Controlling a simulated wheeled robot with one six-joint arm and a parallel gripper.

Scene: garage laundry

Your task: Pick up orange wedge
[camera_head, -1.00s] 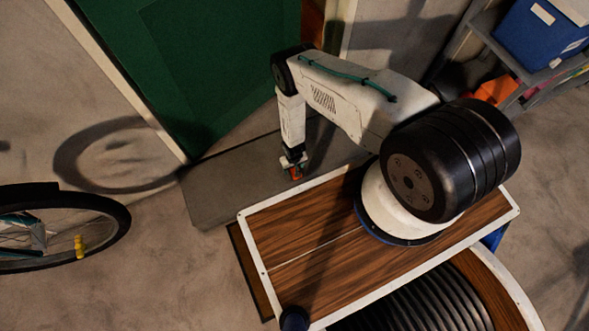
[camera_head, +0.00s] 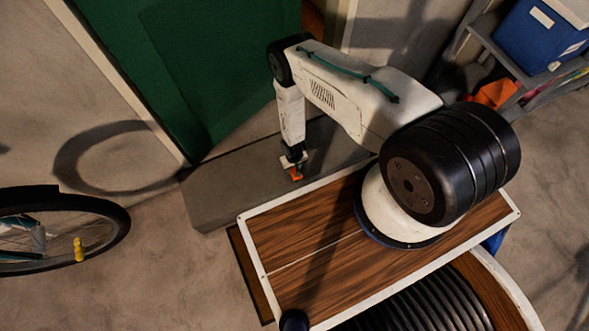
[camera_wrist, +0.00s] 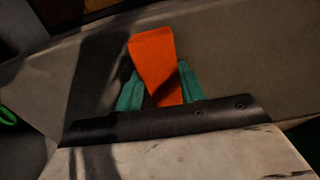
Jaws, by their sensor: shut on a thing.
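The orange wedge (camera_wrist: 153,58) sits between the two green fingers of my gripper (camera_wrist: 160,88) in the wrist view. My gripper is shut on it, and its wide end sticks out past the fingertips. In the head view the wedge (camera_head: 296,174) shows as a small orange patch at the tip of my gripper (camera_head: 294,167), over the grey step. Whether the wedge touches the step or hangs just above it I cannot tell.
The grey step (camera_head: 222,196) lies in front of a green door (camera_head: 215,70). A bicycle wheel (camera_head: 118,222) is at the left. A shelf (camera_head: 540,85) with a blue bin (camera_head: 535,40) stands at the upper right. The concrete floor (camera_head: 150,285) at lower left is clear.

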